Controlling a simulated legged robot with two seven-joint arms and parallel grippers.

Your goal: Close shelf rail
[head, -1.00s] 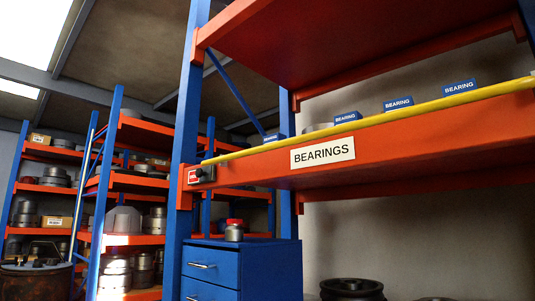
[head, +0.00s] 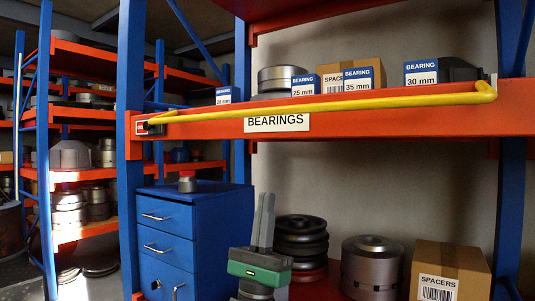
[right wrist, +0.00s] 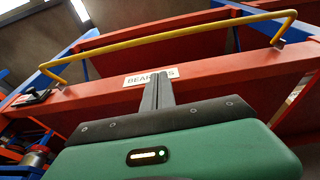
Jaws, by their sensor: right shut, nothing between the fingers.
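The shelf rail (head: 330,107) is a yellow bar along the front of the orange shelf beam (head: 400,124) marked BEARINGS. In the head view it stands out in front of the beam and overlaps the label's top edge; its right end bends back to the shelf. A dark and red latch (head: 148,127) sits at the beam's left end, beside the rail's left end. My right gripper (head: 265,196) is shut and empty, fingers up, below the beam. In the right wrist view the rail (right wrist: 170,38) passes above the fingers (right wrist: 157,80), apart from them. My left gripper is not in view.
Bearing boxes (head: 420,72) and a cardboard box stand on the shelf behind the rail. A blue drawer cabinet (head: 190,230) stands left of my right gripper. Dark pulleys (head: 300,240), a metal cylinder (head: 371,265) and a SPACERS box (head: 450,270) are below the shelf.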

